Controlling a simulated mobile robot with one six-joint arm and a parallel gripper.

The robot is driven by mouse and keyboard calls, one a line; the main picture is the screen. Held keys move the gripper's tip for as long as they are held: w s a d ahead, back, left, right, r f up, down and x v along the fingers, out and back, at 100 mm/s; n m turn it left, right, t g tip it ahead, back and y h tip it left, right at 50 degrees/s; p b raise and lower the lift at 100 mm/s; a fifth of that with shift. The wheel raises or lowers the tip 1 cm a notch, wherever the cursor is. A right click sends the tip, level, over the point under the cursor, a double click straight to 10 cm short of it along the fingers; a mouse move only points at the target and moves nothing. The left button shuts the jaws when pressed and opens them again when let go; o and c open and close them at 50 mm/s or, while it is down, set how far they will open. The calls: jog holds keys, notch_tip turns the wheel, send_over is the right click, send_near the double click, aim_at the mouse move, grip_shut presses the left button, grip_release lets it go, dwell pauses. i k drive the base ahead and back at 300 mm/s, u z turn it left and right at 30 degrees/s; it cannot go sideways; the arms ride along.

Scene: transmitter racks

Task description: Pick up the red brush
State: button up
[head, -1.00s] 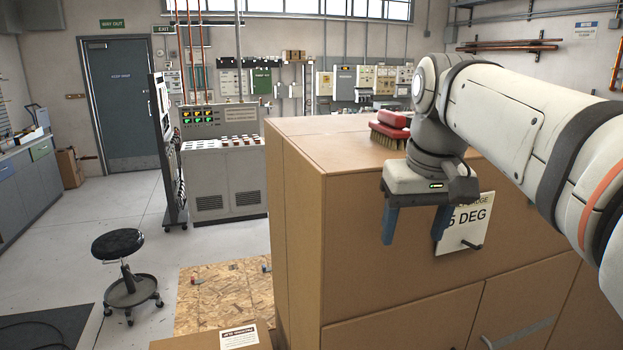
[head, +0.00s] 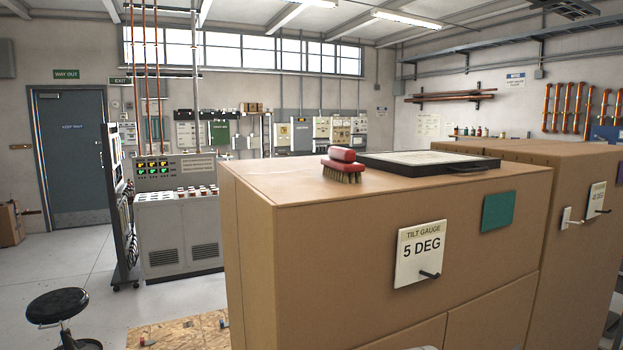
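The red brush (head: 342,163) sits on top of the tan cabinet (head: 290,200), toward its back left part. It has a red body with a rounded red grip on top and tan bristles facing down. Nothing covers it in the head view. My gripper and arm are out of the head view now, so I cannot see the fingers.
A black-framed tray or panel (head: 480,167) lies on the cabinet top just right of the brush. A "5 DEG" tilt gauge card (head: 420,250) and a green plate (head: 498,211) are on the cabinet front. A stool (head: 57,306) stands at lower left. Another cabinet (head: 565,175) adjoins on the right.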

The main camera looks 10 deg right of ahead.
aim_at(341, 166)
jog(key=u, duration=2.15)
jog(key=k, duration=0.85)
jog(key=z, duration=1.55)
jog(key=i, duration=0.5)
